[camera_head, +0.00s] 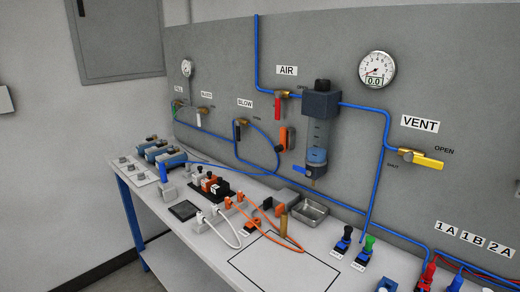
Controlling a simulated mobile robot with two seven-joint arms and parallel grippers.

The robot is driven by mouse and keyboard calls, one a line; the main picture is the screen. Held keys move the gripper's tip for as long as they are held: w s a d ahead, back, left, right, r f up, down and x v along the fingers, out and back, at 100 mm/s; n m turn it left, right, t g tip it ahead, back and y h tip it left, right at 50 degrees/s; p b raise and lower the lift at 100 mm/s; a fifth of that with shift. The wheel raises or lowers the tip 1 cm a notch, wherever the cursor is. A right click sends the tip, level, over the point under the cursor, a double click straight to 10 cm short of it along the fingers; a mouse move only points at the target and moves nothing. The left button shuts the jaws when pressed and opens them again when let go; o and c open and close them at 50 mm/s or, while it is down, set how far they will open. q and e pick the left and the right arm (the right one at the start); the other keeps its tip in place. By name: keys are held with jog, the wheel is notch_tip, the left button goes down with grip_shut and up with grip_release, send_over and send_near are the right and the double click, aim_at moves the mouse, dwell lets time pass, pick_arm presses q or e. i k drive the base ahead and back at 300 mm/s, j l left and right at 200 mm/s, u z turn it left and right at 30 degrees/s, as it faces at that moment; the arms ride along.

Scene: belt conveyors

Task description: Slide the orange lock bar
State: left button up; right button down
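An upright orange piece (284,138) with a dark housing beside it is on the grey wall panel, left of the clear filter bowl (317,140). A smaller orange piece (254,225) lies on the bench near a black-and-white label. Which of these is the lock bar I cannot tell for sure. Neither of my grippers is in view, and nothing of mine touches either piece.
The white bench (150,200) carries an empty metal tray (310,209), orange and white cables, a black screen (184,210) and blue cylinders. Blue tubing, a yellow VENT handle (428,161) and a gauge (376,69) are on the panel. A black-outlined bench area (275,268) is mostly clear.

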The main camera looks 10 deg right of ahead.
aim_at(281, 148)
jog(key=i+j, duration=0.4)
jog(key=i+j+z, duration=0.1)
jog(key=i+j, duration=0.35)
jog(key=j, duration=0.2)
